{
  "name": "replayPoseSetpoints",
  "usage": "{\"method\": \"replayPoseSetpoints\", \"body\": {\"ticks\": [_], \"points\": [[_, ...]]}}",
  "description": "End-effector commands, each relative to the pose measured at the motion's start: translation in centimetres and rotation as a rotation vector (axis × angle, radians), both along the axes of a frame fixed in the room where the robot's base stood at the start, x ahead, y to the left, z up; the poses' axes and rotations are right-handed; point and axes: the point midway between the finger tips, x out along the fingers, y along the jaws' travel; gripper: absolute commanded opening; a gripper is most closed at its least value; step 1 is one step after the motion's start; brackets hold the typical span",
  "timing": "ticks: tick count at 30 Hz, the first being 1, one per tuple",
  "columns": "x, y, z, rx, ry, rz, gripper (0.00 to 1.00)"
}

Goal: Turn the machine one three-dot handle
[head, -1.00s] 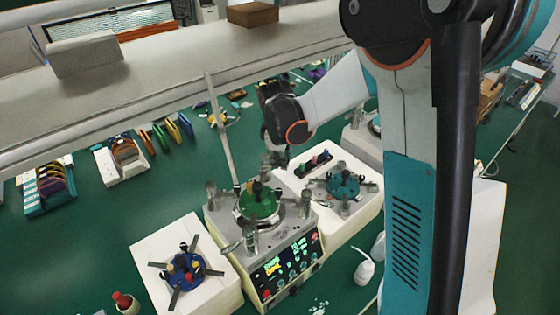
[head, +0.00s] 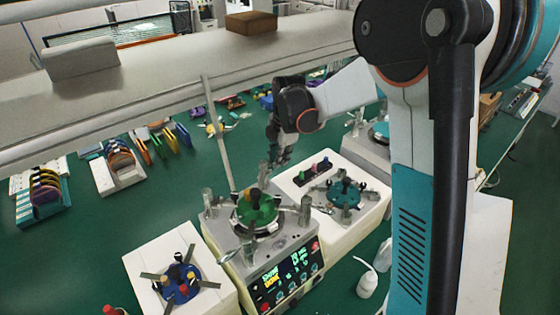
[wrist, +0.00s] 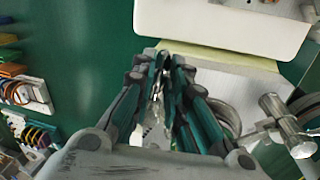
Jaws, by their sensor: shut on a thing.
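The front machine (head: 285,247) is a grey box with a lit panel and a green disc (head: 256,214) on top. Upright metal handles stand around the disc, such as one at its left (head: 208,200) and one at its right (head: 305,208). My gripper (head: 277,160) is low beside the rear handle (head: 264,172). In the wrist view my gripper (wrist: 160,68) has its fingers close together on a thin metallic piece (wrist: 157,88), mostly hidden by them. A metal handle (wrist: 275,108) shows right of the fingers. Dot marks are too small to make out.
A blue disc on a white block (head: 180,283) is at the front left. A second machine with a teal disc (head: 345,193) is close on the right. A thin upright rod (head: 218,135) and a long shelf (head: 180,65) are behind. A white bottle (head: 367,285) stands right.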

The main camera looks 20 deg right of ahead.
Motion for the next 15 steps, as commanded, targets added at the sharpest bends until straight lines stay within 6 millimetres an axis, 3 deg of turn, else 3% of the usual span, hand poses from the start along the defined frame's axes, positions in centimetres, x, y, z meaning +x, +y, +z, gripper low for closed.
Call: {"method": "replayPoseSetpoints", "body": {"ticks": [15], "points": [[0.76, 0.16, 0.02, 0.0, 0.0, 0.138, 0.0]]}}
